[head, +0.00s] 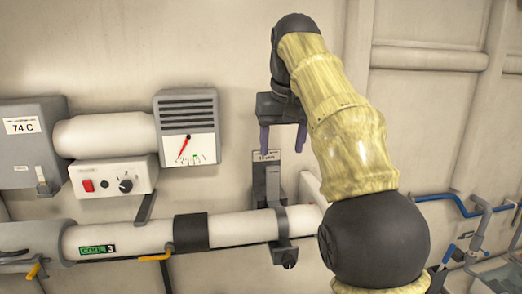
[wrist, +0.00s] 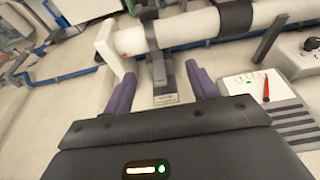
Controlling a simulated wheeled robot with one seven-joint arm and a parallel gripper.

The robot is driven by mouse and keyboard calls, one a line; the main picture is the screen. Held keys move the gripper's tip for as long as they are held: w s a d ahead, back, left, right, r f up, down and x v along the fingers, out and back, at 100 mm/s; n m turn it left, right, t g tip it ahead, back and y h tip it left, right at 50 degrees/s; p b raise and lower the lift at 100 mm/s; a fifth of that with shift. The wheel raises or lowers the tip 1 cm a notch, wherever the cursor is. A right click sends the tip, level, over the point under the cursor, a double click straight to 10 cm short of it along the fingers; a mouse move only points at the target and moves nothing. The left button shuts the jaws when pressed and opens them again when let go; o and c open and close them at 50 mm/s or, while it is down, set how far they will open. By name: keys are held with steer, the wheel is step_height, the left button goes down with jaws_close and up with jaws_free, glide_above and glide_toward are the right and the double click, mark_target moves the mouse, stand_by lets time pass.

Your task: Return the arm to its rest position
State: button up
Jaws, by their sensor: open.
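My gripper (head: 284,139) is raised in front of the wall, with its two purple fingers pointing down. The fingers are apart and nothing shows between them. In the wrist view my gripper (wrist: 163,88) also shows open and empty. Below the fingers, a grey bracket (head: 273,184) with a small label stands at the wall above the white pipe. In the wrist view the bracket (wrist: 164,80) lies beyond and between the fingertips. My yellow arm bends up from the lower right and hides part of the wall and the pipe's right end.
A white horizontal pipe (head: 140,233) with clamps runs along the wall. A gauge box (head: 188,127), a white control box (head: 113,177) with a red switch and a grey display box (head: 30,146) are at left. Blue pipes (head: 462,206) are at right. The upper wall is clear.

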steer(key=d+f+m+b, duration=0.1)
steer(key=d+f+b, duration=0.2)
steer(key=f, duration=1)
steer(key=d+f+m+b, duration=0.15)
steer(key=d+f, duration=0.25)
steer(key=f, duration=0.9)
steer(key=s+d+f+b, duration=0.2)
steer(key=s+f, duration=0.7)
steer(key=f, duration=0.2)
steer(key=s+d+f+b, duration=0.2)
steer(key=s+f+b, duration=0.1)
steer(key=s+f, duration=0.6)
step_height(320, 180, down, 3)
steer(key=shift+s+g+h, duration=0.3)
steer(key=shift+g, duration=0.1)
steer(key=shift+w, duration=0.1)
steer(key=c, duration=0.5)
steer(key=shift+w, duration=0.1)
